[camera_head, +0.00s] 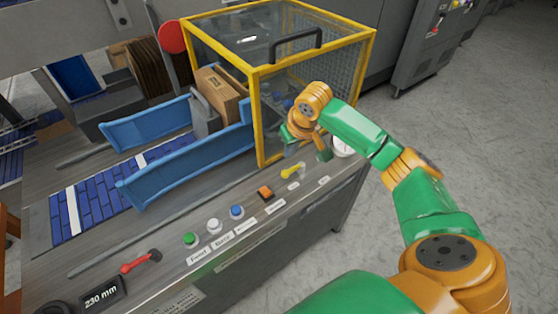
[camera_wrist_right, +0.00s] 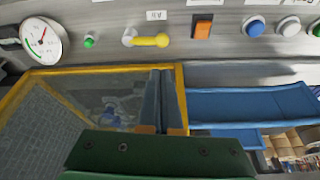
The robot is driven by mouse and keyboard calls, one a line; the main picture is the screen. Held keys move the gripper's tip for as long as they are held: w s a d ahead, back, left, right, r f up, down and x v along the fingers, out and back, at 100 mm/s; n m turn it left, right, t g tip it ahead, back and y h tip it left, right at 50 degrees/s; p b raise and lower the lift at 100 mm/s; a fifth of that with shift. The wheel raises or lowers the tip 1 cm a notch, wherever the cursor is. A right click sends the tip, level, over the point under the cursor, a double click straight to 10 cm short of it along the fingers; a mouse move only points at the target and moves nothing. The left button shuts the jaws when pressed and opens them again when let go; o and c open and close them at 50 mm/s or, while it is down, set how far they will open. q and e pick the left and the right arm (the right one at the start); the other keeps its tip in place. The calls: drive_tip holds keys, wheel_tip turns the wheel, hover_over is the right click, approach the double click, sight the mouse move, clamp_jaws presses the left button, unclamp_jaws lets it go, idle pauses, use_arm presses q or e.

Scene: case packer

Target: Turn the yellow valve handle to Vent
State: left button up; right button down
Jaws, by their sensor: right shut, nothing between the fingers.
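The yellow valve handle (camera_head: 291,172) sits on the sloped control panel, right of the orange square button. In the right wrist view the yellow handle (camera_wrist_right: 150,41) lies crosswise on a pale fitting, its rounded yellow end to the right. A small upside-down label is beside it. My right gripper (camera_head: 291,150) is just behind the handle in the head view, near the guard's front corner. In the wrist view its grey fingers (camera_wrist_right: 163,72) are shut and empty, with a visible gap between their tips and the handle. My left gripper is out of view.
The orange button (camera_head: 265,192) and several round buttons continue along the panel. The yellow-framed mesh guard (camera_head: 262,120) stands close behind. A red lever (camera_head: 140,262) is farther left.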

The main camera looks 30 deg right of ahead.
sight(293, 171)
drive_tip(key=b+x, duration=0.1)
drive_tip(key=x, duration=0.9)
drive_tip(key=shift+w+f, duration=0.2)
drive_tip(key=shift+w, duration=0.1)
drive_tip(key=shift+s+r, duration=0.1)
